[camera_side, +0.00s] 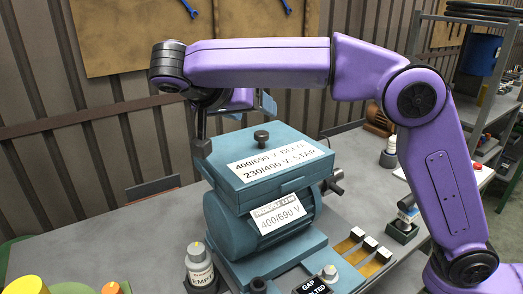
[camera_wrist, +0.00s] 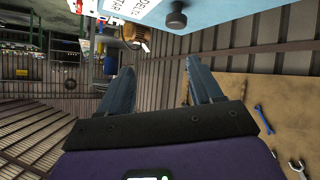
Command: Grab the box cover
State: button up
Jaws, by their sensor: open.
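The teal box cover (camera_side: 255,160) sits on top of the teal motor (camera_side: 262,228). A black knob (camera_side: 262,137) stands on its top, and white voltage labels are on it. My gripper (camera_side: 254,109) is above and behind the cover, partly hidden by my arm. In the wrist view my gripper's two blue-grey fingers (camera_wrist: 160,78) are spread apart with nothing between them. There the cover (camera_wrist: 150,12) and its knob (camera_wrist: 177,17) show at the top edge, beyond the fingers and apart from them.
A labelled grey bottle (camera_side: 200,266) stands at the motor's left. Yellow terminal pieces (camera_side: 362,252) and a black sign (camera_side: 314,287) lie in front on the right. A pegboard (camera_side: 120,45) hangs on the wall behind.

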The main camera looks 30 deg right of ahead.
jog(key=w+a+f+m+h, duration=0.1)
jog(key=w+a+m+h, duration=0.1)
jog(key=m, duration=0.2)
send_near(257, 136)
jog(key=x, duration=0.2)
jog(key=shift+d+f, duration=0.15)
jog(key=shift+d, duration=0.15)
jog(key=shift+w+d+f, duration=0.2)
jog(key=shift+d+f, duration=0.15)
jog(key=shift+d, duration=0.05)
jog(key=shift+x, duration=3.25)
jog(key=shift+r, duration=0.15)
grip_shut()
